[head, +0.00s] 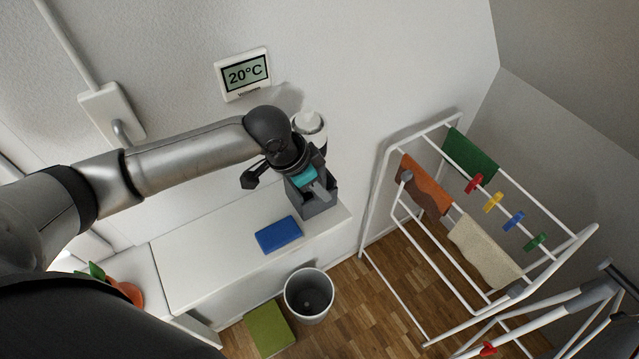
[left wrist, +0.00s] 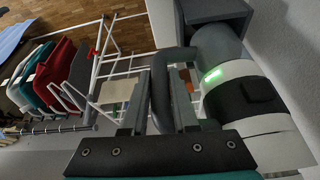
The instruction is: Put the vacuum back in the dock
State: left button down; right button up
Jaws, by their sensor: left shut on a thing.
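The handheld vacuum (head: 309,124) has a white body with a black band. In the left wrist view the vacuum (left wrist: 245,97) shows a lit green light and a grey loop handle (left wrist: 161,90). My left gripper (head: 318,190) is shut on this handle, with one finger on each side in the left wrist view (left wrist: 158,108). The dark grey dock (head: 320,208) stands at the right end of the white bench, right below my gripper. The vacuum's grey end is close to a dark grey block. I cannot tell whether it is seated. My right gripper is not in view.
A blue book (head: 278,235) lies on the white bench (head: 205,262) left of the dock. A white bin (head: 309,296) and a green box (head: 268,331) stand on the floor in front. A drying rack (head: 376,190) with cloths and pegs stands to the right. A thermostat (head: 243,74) is on the wall.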

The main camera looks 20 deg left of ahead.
pick_arm(q)
jog(key=shift+w+f, duration=0.1)
jog(key=shift+f, duration=0.25)
dwell(0.7)
dwell(0.3)
jog(key=c, duration=0.6)
grip_release()
jog(key=shift+c, duration=0.2)
jog(key=shift+o, duration=0.2)
jog(key=shift+s+f, duration=0.25)
jog(key=v, duration=1.5)
jog(key=shift+r, duration=0.3)
